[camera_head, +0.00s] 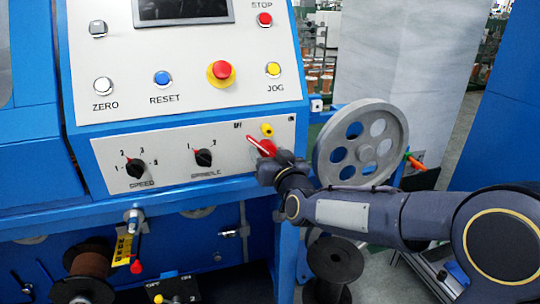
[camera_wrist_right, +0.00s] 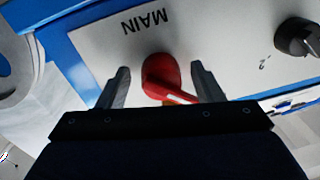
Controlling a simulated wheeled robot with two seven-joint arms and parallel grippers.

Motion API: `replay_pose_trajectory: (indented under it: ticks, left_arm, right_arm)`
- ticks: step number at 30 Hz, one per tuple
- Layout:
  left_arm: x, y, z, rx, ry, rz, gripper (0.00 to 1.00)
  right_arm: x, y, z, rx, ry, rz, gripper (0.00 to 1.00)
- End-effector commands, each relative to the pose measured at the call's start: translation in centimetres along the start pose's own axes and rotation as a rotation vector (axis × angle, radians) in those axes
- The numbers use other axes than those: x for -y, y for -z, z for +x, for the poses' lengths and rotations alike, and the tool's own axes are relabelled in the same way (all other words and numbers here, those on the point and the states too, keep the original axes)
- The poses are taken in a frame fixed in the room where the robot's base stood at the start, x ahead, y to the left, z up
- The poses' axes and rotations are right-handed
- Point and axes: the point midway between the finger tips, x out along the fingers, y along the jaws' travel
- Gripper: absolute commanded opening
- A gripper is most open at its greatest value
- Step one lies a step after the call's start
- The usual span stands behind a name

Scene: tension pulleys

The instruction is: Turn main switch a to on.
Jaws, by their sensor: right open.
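The red main switch (camera_head: 264,146) is on the lower right of the white control panel. Its handle, with a pale stripe, points up and left toward the OFF label (camera_head: 237,126); an ON label (camera_head: 291,118) is at upper right. In the right wrist view the red switch (camera_wrist_right: 160,75) sits under the upside-down MAIN label. My right gripper (camera_head: 266,160) is at the switch, and its lower part is hidden there. In the right wrist view its two open fingers (camera_wrist_right: 160,68) stand on either side of the red knob, with visible gaps. My left gripper is not in view.
A small yellow part (camera_head: 267,130) is just above the switch. The black spindle knob (camera_head: 204,157) and speed knob (camera_head: 135,168) are to the left. A red emergency button (camera_head: 221,73) is higher up. A grey pulley wheel (camera_head: 361,145) stands close right of the panel.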

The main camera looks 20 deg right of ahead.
Motion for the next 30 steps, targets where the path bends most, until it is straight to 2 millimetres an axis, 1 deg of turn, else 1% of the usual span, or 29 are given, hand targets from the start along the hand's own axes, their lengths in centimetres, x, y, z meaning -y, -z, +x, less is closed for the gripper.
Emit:
replay_pose_trajectory:
  ticks: [4, 18, 25, 30]
  left_arm:
    - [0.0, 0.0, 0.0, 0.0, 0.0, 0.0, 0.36]
    - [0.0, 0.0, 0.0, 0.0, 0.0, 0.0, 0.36]
    - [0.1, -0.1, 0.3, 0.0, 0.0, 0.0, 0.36]
    - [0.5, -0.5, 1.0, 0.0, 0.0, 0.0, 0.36]
  right_arm:
    - [0.0, 0.0, 0.0, 0.0, 0.0, 0.0, 0.6]
    - [0.0, 0.0, 0.0, 0.0, 0.0, 0.0, 0.0]
    - [0.0, -0.1, 0.0, -0.001, 0.0, 0.016, 0.0]
    - [0.0, -0.2, 0.0, -0.006, 0.002, 0.078, 0.0]
